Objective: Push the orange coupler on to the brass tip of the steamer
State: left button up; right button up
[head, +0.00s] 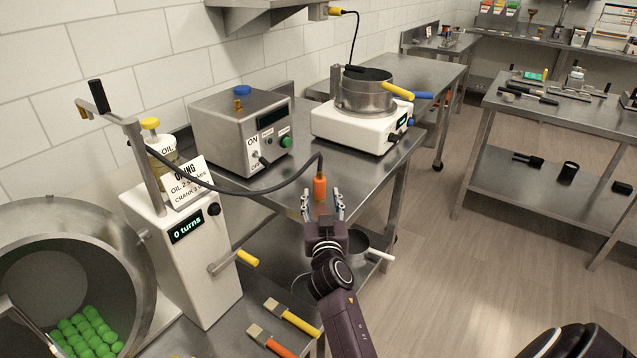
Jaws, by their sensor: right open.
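The orange coupler (319,188) hangs at the end of a dark hose (262,188), above the steel table's front edge. My right gripper (322,203) is open, with one finger on each side of the coupler's lower part; I cannot tell whether either finger touches it. The steamer appears to be the grey metal box (222,136) with an ON/OFF switch, back left of the coupler. A small brass fitting (237,105) on its top, beside a blue cap (242,90), looks like the brass tip. The coupler is well apart from it. My left gripper is out of view.
A white oiling machine (180,255) with a crank stands at left, beside a drum (125,245) of green balls. A white hotplate (355,128) with a steel pot (365,95) stands behind the coupler. Open floor is at right.

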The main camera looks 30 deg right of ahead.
aim_at(320, 190)
jog(key=shift+x, duration=1)
jog(key=x, duration=0.2)
jog(key=shift+w+d+f+p, duration=0.1)
jog(key=shift+w+f+p, duration=0.1)
jog(key=shift+w+p, duration=0.1)
jog(key=shift+w+d, duration=0.2)
jog(key=shift+w, duration=0.1)
jog(key=shift+w+d, duration=0.1)
jog(key=shift+w, duration=0.15)
jog(key=c, duration=1)
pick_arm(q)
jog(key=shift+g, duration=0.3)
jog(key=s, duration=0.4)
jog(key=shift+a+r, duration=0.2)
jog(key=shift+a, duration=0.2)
pick_arm(e)
grip_shut()
